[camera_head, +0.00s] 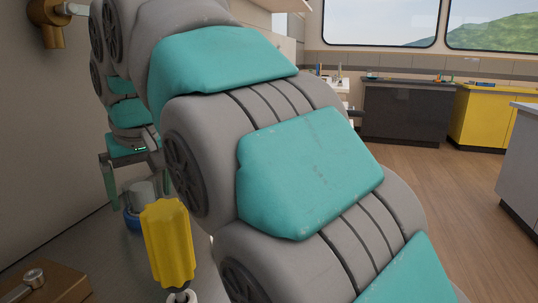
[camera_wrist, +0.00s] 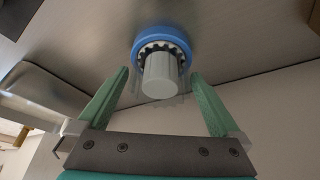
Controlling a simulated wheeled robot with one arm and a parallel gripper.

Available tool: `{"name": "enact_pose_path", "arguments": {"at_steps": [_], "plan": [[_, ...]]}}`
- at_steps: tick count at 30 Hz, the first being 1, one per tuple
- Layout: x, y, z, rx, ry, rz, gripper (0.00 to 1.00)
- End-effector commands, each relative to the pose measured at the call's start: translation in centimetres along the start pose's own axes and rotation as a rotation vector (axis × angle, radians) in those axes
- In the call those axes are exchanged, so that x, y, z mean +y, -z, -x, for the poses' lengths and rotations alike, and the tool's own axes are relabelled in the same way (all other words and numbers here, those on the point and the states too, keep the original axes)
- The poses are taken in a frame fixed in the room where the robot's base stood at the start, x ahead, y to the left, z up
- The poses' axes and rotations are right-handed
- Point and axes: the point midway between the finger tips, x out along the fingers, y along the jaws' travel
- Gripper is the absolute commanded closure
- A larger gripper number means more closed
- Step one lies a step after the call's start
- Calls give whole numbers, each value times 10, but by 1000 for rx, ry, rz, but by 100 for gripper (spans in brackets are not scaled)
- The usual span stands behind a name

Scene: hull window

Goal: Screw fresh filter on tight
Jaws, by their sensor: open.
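A pale grey ribbed cylinder with a dark toothed collar and a blue ring, which looks like the filter, is between my fingers in the wrist view (camera_wrist: 160,75). Its blue base (camera_wrist: 165,38) is on the grey surface. In the head view the cylinder (camera_head: 140,192) stands upright on the left, partly hidden behind a yellow ribbed piece. My gripper (camera_wrist: 158,76) is open, with one green finger on each side of the cylinder and a visible gap on both sides. In the head view my gripper (camera_head: 135,188) points down over it. I cannot tell how tightly it is seated.
The yellow ribbed piece (camera_head: 167,243) stands nearer the camera. A brown box with a metal fitting (camera_head: 35,280) is at lower left. A brass fitting (camera_head: 47,22) is on the wall. My arm hides much of the middle. Dark (camera_head: 405,110) and yellow (camera_head: 485,118) cabinets stand far right.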

Motion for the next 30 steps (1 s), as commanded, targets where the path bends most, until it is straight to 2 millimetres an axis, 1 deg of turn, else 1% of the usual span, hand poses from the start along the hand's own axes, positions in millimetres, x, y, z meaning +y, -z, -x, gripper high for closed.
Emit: {"name": "enact_pose_path", "arguments": {"at_steps": [6,18,21,30], "plan": [[0,1,21,1,0,0,0],[0,1,54,1,0,-1,0],[0,0,57,0,0,-1,0],[0,0,56,0,0,0,0]]}}
